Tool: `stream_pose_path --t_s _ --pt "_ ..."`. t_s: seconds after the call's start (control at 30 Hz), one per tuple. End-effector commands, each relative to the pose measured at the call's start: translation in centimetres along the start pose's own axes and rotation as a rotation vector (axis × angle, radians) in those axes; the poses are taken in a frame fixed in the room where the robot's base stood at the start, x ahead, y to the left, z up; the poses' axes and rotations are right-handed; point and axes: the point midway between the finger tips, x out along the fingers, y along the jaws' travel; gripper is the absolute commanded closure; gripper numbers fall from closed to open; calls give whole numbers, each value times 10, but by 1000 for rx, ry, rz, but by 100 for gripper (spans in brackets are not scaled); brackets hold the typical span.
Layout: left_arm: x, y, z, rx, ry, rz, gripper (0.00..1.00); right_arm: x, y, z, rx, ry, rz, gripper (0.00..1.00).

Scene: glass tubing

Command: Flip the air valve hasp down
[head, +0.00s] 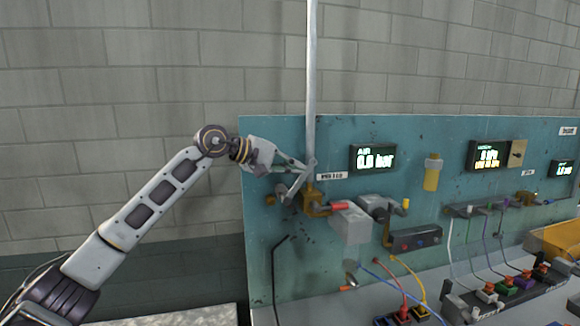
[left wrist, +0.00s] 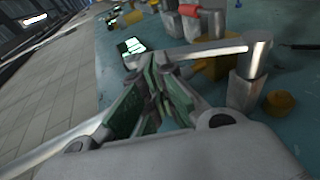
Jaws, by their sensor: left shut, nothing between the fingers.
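My left gripper (head: 304,166) reaches in from the left to the air valve on the teal panel. It is shut and empty, its green-padded fingertips (left wrist: 162,62) together. A grey metal hasp bar (head: 297,184) slants beside the fingertips, close to the brass valve (head: 316,203). In the left wrist view the hasp bar (left wrist: 215,48) runs from a grey pivot post (left wrist: 245,82) on the right toward the fingertips. It lies right by the tips; I cannot tell whether they touch it. My right gripper is not in view.
A tall grey pipe (head: 311,80) rises above the valve. The air display (head: 373,158) reads 0.0 bar. A grey box (head: 350,223) and a red-ended part (head: 340,207) sit to the right. Cables and connectors (head: 400,314) crowd the bench below. The wall side at left is free.

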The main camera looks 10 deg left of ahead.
Motion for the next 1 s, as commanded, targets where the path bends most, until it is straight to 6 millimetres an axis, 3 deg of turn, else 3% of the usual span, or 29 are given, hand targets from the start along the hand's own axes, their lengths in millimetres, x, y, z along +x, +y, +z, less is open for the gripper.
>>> stream_pose_path --t_s 1.0 --pt "44 -2 9 11 0 -46 100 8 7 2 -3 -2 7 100"
